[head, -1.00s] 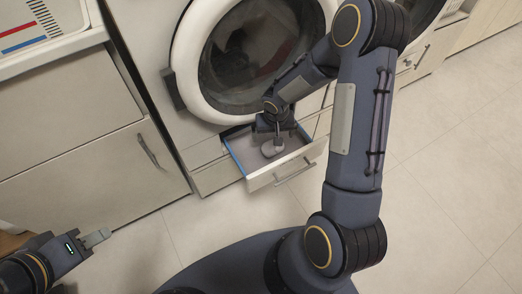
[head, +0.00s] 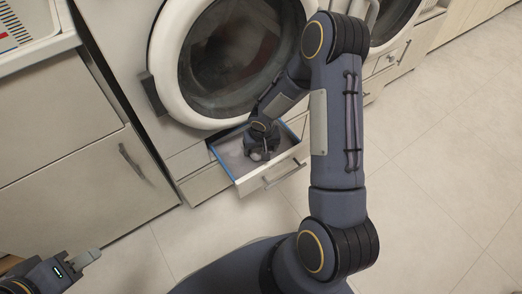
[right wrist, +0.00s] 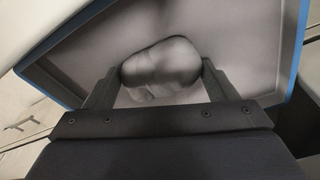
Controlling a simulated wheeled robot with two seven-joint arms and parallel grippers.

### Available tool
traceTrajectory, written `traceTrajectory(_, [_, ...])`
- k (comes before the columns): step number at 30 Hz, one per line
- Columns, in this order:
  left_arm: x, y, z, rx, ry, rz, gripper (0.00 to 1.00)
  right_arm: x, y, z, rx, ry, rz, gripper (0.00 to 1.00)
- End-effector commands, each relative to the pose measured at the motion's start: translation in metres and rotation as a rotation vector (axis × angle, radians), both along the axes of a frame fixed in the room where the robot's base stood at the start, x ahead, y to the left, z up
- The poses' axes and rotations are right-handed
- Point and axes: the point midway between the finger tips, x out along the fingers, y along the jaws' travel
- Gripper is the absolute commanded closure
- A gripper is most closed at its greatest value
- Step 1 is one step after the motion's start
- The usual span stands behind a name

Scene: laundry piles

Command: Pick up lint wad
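The lint wad (right wrist: 161,68) is a smooth grey rounded lump on the floor of a shallow open drawer (right wrist: 250,25). In the right wrist view it sits between the tips of my right gripper (right wrist: 161,70), one finger at each side, with little or no gap visible. In the head view my right gripper (head: 260,152) reaches down into the drawer (head: 237,181) and hides most of the wad. Its fingers look spread.
The drawer is pulled out below a front-loading washer (head: 232,55) with a round door. Blue edging (head: 222,163) lines the drawer walls. Cabinets (head: 95,165) stand at left, with a white basket (head: 25,25) on top. The tiled floor (head: 440,190) at right is clear.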

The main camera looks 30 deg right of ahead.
Motion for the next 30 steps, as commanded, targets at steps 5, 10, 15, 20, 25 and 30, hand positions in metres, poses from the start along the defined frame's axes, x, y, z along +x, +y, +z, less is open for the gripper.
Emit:
traceTrajectory(5, [0.000, 0.000, 0.000, 0.000, 0.000, 0.000, 0.64, 0.000, 0.000, 0.000, 0.000, 0.000, 0.000, 0.44])
traceTrajectory(10, [0.000, 0.000, 0.000, 0.000, 0.000, 0.000, 0.64, 0.000, 0.000, 0.000, 0.000, 0.000, 0.000, 0.47])
traceTrajectory(15, [0.000, 0.000, 0.000, 0.000, 0.000, 0.000, 0.64, 0.000, 0.000, 0.001, 0.000, 0.000, 0.000, 0.47])
traceTrajectory(20, [0.000, 0.000, 0.005, 0.000, 0.000, 0.000, 0.64, 0.000, 0.000, 0.011, 0.000, -0.001, -0.001, 0.47])
traceTrajectory(25, [0.000, 0.000, 0.017, 0.000, 0.000, 0.000, 0.64, 0.000, 0.000, 0.038, -0.001, -0.002, 0.000, 0.47])
traceTrajectory(30, [0.000, 0.000, 0.025, 0.000, 0.000, 0.000, 0.64, -0.029, 0.011, 0.072, -0.001, -0.003, 0.004, 0.47])
